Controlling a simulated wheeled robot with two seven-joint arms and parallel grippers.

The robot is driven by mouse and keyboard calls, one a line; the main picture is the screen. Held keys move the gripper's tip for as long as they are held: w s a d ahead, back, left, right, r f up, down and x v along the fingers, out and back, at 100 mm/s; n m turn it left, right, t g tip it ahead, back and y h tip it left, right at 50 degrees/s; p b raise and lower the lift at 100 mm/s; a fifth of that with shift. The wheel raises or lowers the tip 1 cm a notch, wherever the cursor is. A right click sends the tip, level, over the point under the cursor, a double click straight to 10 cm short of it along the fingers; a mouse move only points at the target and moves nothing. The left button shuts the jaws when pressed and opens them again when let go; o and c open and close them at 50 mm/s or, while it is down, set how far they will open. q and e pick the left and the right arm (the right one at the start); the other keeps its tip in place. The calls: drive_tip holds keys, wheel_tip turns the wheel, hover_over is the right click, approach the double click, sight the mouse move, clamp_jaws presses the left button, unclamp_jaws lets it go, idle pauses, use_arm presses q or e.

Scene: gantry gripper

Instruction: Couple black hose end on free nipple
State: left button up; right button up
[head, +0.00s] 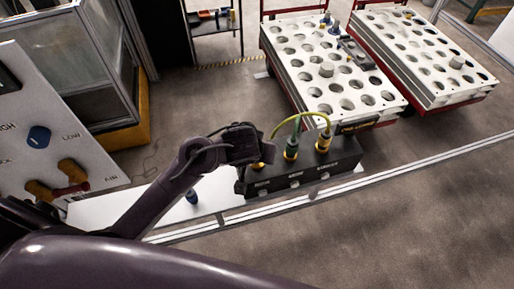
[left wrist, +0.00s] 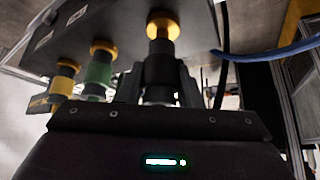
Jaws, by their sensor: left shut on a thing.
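A black manifold box (head: 300,176) sits on a white ledge, with a green hose end (head: 291,148) and a yellow hose end (head: 324,142) on two of its nipples. A brass nipple (head: 258,165) shows at the box's left end, just under my left gripper (head: 245,150). In the left wrist view the gripper (left wrist: 160,68) is shut around the black hose end (left wrist: 158,90), in line with the brass nipple (left wrist: 163,25). The hose end meets or nearly meets the nipple; I cannot tell if it is seated. My right gripper is not in view.
A grey control panel (head: 40,115) with knobs stands at the left. White trays with round holes (head: 325,65) stand on carts behind the box. A small blue object (head: 192,197) is on the ledge (head: 160,205). A blue hose (left wrist: 270,52) crosses the left wrist view's right side.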

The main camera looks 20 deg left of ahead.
use_arm(q)
drive_tip(key=shift+f+b, duration=0.65)
drive_tip(key=shift+f, duration=0.25)
drive_tip(key=o, duration=1)
drive_tip(key=v, duration=0.7)
drive_tip(key=shift+s+r, duration=0.25)
drive_tip(key=shift+r, duration=0.05)
